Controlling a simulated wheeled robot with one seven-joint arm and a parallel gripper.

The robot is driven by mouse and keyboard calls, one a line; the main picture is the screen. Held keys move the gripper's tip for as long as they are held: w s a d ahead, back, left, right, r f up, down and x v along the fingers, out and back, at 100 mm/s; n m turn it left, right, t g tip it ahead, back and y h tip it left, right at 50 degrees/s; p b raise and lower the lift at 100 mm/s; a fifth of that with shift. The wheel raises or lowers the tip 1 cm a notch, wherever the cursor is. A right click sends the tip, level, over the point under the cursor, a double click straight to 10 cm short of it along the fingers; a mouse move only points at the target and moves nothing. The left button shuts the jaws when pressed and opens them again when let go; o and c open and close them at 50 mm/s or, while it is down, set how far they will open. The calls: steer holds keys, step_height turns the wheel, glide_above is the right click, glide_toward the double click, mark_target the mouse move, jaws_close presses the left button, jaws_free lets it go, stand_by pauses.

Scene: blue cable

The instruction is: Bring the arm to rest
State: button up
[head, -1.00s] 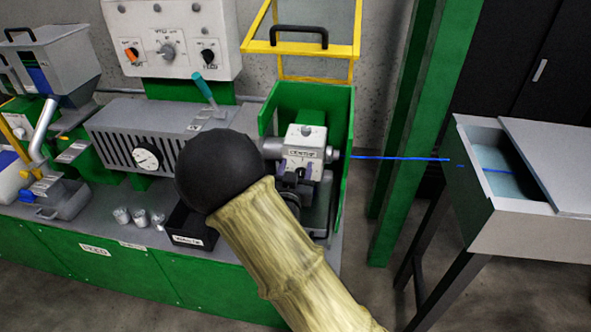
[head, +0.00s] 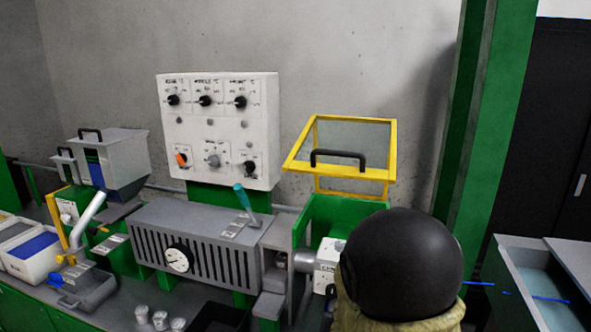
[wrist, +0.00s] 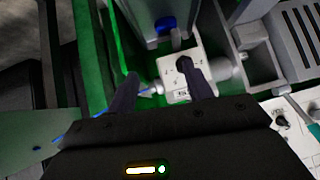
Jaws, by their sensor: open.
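My gripper (wrist: 158,69) shows in the wrist view, with its two dark fingers apart and nothing seen between their tips. Beyond the fingers is the white crosshead block (wrist: 186,80) inside the green guard. In the head view my arm's black round joint and tan sleeve cover the lower right and hide most of that block (head: 325,258); the gripper itself is hidden there. The thin blue cable (head: 482,284) runs right from behind my arm towards the water trough (head: 510,285). A short blue stretch also shows left of the fingers in the wrist view.
The yellow-framed guard lid (head: 297,160) stands raised above the green housing. Left of it are the grey slotted barrel (head: 195,240) with its teal lever (head: 242,196) and the white control panel (head: 217,125). A green post (head: 480,130) stands at right.

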steer(key=s+d+r+n+g, duration=0.1)
steer(key=s+g, duration=0.1)
steer(key=s, duration=0.4)
steer(key=s+d+r+n+g+y, duration=0.1)
steer(key=s+g, duration=0.1)
steer(key=s, duration=0.4)
steer(key=s+d+r+n+g, duration=0.1)
steer(key=s+d+g, duration=0.15)
steer(key=s, duration=0.25)
steer(key=w+p+v, duration=0.2)
steer(key=p+v, duration=0.9)
steer(key=p, duration=0.1)
steer(key=shift+w+a+r, duration=0.3)
steer(key=shift+a+r, duration=0.05)
steer(key=shift+r, duration=0.05)
